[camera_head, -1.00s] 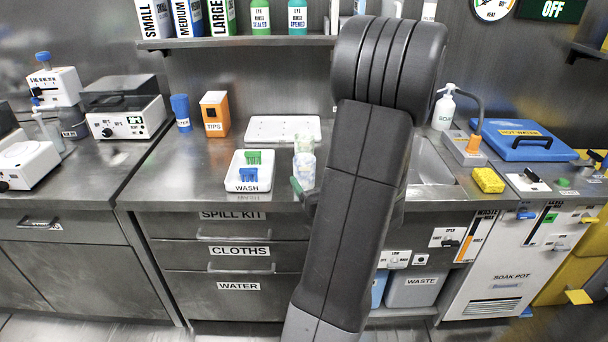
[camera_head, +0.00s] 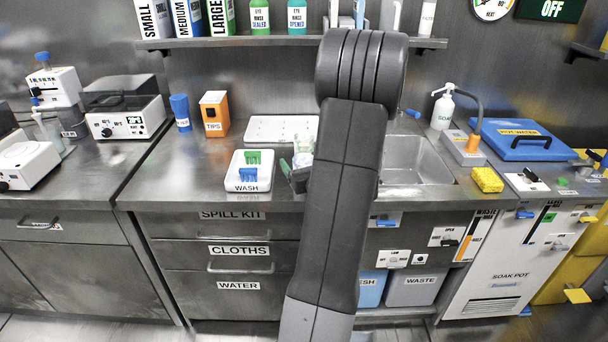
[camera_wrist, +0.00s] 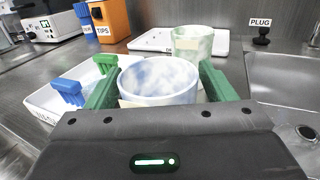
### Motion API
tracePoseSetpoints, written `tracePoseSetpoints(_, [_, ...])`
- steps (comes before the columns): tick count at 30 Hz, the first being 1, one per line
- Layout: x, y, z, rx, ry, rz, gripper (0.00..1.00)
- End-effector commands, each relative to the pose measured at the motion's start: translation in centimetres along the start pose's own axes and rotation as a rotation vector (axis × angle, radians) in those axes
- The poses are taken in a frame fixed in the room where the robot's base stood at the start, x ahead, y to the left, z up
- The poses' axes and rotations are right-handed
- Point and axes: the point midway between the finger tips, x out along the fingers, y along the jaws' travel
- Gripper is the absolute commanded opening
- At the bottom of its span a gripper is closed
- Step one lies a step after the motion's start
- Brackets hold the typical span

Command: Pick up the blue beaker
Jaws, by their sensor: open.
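The blue beaker (camera_wrist: 158,82), a clear cup with blue-white smears and a pale label, stands upright between the two green fingers of my gripper (camera_wrist: 160,72) in the wrist view. The fingers are open, one at each side of it; I cannot tell whether either touches it. A second beaker with green smears (camera_wrist: 192,44) stands just behind it, and also shows beside my arm in the head view (camera_head: 303,146). My gripper (camera_head: 297,176) is partly hidden by my arm in the head view, and the blue beaker is mostly hidden there.
A flat white tray (camera_head: 262,128) lies behind. The sink (camera_head: 425,160) is on the right, with a yellow sponge (camera_head: 487,180) beyond. An orange TIPS box (camera_head: 214,115) stands back left.

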Motion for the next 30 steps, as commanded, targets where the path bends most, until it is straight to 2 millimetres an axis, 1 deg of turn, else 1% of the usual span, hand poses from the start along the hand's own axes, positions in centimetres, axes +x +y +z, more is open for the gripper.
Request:
tracePoseSetpoints(1, [0.0,0.0,0.0,0.0,0.0,0.0,0.73])
tracePoseSetpoints(2, [0.0,0.0,0.0,0.0,0.0,0.0,0.67])
tracePoseSetpoints(3, [0.0,0.0,0.0,0.0,0.0,0.0,0.59])
tracePoseSetpoints(5, [0.0,0.0,0.0,0.0,0.0,0.0,0.47])
tracePoseSetpoints(6, [0.0,0.0,0.0,0.0,0.0,0.0,0.4])
tracePoseSetpoints(8, [0.0,0.0,0.0,0.0,0.0,0.0,0.29])
tracePoseSetpoints(15, [0.0,0.0,0.1,-0.001,-0.001,0.0,0.29])
tracePoseSetpoints(18, [0.0,0.0,0.7,-0.002,-0.002,0.0,0.29])
tracePoseSetpoints(20, [0.0,0.0,1.4,-0.003,-0.003,0.001,0.29])
tracePoseSetpoints(23, [0.0,0.0,3.1,-0.005,-0.004,0.001,0.29])
tracePoseSetpoints(30, [0.0,0.0,7.6,-0.004,-0.005,0.001,0.29])
